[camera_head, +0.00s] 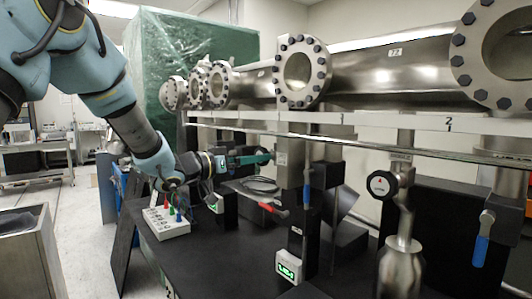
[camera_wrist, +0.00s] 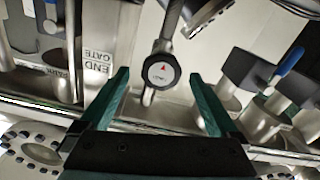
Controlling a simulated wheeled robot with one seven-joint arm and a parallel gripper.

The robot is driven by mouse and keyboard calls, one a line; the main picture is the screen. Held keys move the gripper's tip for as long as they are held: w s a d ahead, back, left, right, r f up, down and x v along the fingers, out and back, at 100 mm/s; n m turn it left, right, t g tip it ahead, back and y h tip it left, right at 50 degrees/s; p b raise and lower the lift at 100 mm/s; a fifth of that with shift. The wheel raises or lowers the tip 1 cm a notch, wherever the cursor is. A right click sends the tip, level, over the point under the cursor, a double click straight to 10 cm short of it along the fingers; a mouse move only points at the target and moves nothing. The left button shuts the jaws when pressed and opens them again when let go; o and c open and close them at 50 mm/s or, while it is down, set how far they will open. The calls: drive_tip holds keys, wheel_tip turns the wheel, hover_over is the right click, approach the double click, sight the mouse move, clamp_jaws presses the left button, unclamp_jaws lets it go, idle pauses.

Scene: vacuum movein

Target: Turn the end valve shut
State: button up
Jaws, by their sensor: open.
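A round black knob (camera_head: 380,184) with a white face and a red arrow mark sits on a metal stem below the long pipe. It also shows in the wrist view (camera_wrist: 161,70), upright in the gap between my fingertips but beyond them. A label reading END GATE (camera_wrist: 95,64) is on the metal to its left there. My gripper (camera_head: 266,158), with teal fingers, is open and empty, left of the knob in the head view. Its two fingers also show in the wrist view (camera_wrist: 160,78), apart from the knob and touching nothing that I can see.
The flanged steel pipe (camera_head: 390,72) runs across above the bench, with a rail (camera_head: 330,138) below it. A white box with coloured plugs (camera_head: 167,224) stands on the black bench (camera_head: 230,262). The bench's front middle is clear.

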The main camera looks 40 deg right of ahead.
drive_tip(key=shift+d+p, duration=0.6)
drive_tip(key=shift+d, duration=1.7)
drive_tip(key=c, duration=1.4)
